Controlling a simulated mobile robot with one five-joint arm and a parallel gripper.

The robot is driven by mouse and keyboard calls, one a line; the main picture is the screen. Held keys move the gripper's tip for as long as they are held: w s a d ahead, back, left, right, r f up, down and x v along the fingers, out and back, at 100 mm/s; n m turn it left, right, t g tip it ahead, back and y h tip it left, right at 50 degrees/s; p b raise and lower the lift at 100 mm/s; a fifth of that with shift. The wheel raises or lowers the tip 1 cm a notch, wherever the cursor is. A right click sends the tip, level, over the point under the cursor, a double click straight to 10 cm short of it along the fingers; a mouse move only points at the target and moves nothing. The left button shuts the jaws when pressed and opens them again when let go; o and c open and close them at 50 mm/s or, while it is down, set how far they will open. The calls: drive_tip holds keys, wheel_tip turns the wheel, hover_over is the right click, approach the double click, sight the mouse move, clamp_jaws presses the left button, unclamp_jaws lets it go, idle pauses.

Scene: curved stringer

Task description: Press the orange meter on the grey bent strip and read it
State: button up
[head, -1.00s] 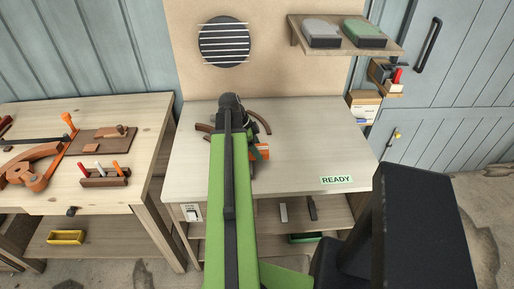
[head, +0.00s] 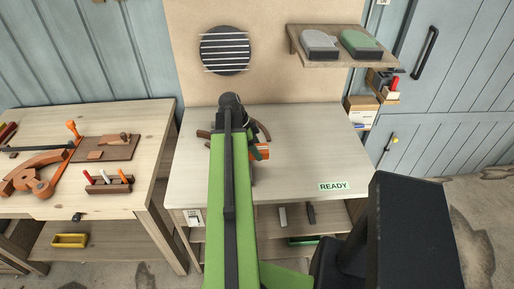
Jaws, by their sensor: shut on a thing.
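The orange meter (head: 262,152) shows just right of my green arm, above the workbench. My gripper (head: 252,151) is mostly hidden behind my arm; a dark part of it shows beside the meter, and it is shut on the meter. A curved brown strip shows in pieces on both sides of my arm, its right end (head: 264,131) just behind the meter. Its middle is hidden by my arm. No clearly grey bent strip shows. I cannot tell whether the meter touches the strip. The meter's reading is not legible.
The pale workbench (head: 300,165) is clear to the right, with a READY label (head: 334,186) near its front edge. A second bench (head: 130,190) with tools stands left.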

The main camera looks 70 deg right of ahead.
wheel_tip(320, 180, up, 3)
drive_tip(key=shift+f+p, duration=0.15)
drive_tip(key=shift+p, duration=0.85)
drive_tip(key=shift+f, duration=0.1)
drive_tip(key=shift+s, duration=0.1)
